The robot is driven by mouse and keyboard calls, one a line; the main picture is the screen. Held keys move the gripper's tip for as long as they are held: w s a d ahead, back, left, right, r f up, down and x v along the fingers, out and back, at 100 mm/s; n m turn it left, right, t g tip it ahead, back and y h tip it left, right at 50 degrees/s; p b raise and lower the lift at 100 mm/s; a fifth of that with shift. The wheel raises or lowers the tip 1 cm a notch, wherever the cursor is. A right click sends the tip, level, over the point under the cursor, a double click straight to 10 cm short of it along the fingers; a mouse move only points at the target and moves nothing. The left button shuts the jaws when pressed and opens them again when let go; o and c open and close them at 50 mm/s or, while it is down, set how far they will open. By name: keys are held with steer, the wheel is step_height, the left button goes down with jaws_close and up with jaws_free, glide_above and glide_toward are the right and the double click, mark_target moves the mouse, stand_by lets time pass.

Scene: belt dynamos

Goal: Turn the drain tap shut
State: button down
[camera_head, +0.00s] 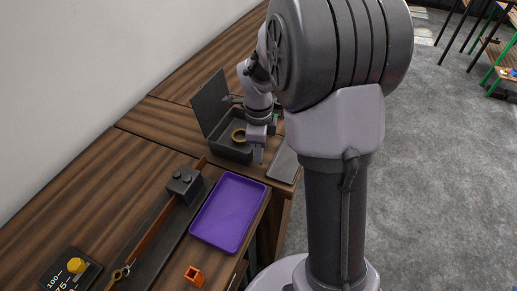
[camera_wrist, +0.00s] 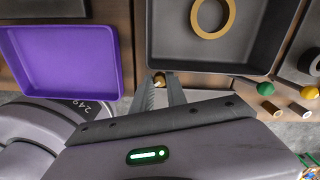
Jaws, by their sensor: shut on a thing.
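A small brass piece (camera_wrist: 159,79), which looks like the drain tap, sits at the near wall of a dark open box (camera_wrist: 153,30). My gripper (camera_wrist: 162,84) has its fingertips on this piece, one on each side. The fingers hide most of it, so I cannot tell how far it is turned. In the head view my gripper (camera_head: 258,156) points down at the near right side of the dark box (camera_head: 230,150). The tap itself is too small or hidden to make out there.
A brass ring (camera_wrist: 213,16) lies inside the box, whose lid (camera_head: 210,101) stands open. A purple tray (camera_head: 228,212) is beside the box on the wooden bench. A green knob (camera_wrist: 265,88) and a yellow knob (camera_wrist: 309,92) are right of my gripper in the wrist view.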

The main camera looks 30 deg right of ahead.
steer(key=shift+n, duration=0.4)
steer(key=c, duration=1.3)
jaws_free()
